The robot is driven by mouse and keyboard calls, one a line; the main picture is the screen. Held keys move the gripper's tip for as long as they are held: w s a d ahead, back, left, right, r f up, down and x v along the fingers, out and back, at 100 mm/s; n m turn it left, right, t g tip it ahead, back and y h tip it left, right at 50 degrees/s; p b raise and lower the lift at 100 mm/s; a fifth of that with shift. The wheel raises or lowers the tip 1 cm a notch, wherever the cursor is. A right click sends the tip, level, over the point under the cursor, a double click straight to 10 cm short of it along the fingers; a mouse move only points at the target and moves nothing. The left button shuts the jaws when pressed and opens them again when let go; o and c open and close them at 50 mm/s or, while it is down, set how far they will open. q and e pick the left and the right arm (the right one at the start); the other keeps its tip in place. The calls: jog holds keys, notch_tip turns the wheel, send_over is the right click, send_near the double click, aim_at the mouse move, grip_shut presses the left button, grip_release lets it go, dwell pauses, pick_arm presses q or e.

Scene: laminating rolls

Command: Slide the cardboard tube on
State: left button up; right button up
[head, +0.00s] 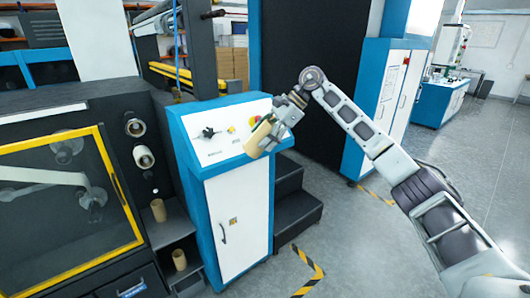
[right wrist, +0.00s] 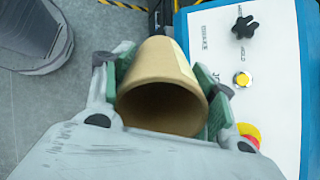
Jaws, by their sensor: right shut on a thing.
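My right gripper (head: 278,125) is shut on a cardboard tube (head: 261,138) and holds it in front of the control cabinet's sloped panel. In the right wrist view the tube (right wrist: 165,95) sits between the two green-padded fingers, its open hollow end facing the camera. On the dark machine at the left, two round shaft ends stick out, an upper one (head: 135,127) and a lower pale one (head: 144,157). The held tube is well apart from both, to their right. My left gripper is not in view.
Two more tubes stand upright on shelves below the shafts, an upper one (head: 158,210) and a lower one (head: 179,260). The blue and white control cabinet (head: 238,205) stands between the machine and dark steps (head: 298,208). Open floor (head: 350,240) lies at the right.

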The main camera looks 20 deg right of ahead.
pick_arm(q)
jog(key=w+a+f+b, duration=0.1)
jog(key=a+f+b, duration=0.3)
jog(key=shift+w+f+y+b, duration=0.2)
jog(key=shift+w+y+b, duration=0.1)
pick_arm(e)
jog(key=s+d+r+m+t, duration=0.1)
jog(key=r+t, duration=0.4)
jog(key=r, duration=0.7)
jog(key=s+d+r+m+t+h, duration=0.1)
jog(key=s+r+m+t, duration=0.2)
jog(key=r, duration=0.9)
jog(key=s+d+r+m+t, duration=0.1)
jog(key=s+r+m+t, duration=0.1)
jog(key=r+m+t, duration=0.5)
notch_tip(320, 180, up, 5)
jog(key=shift+r+h, duration=0.1)
jog(key=shift+h, duration=0.3)
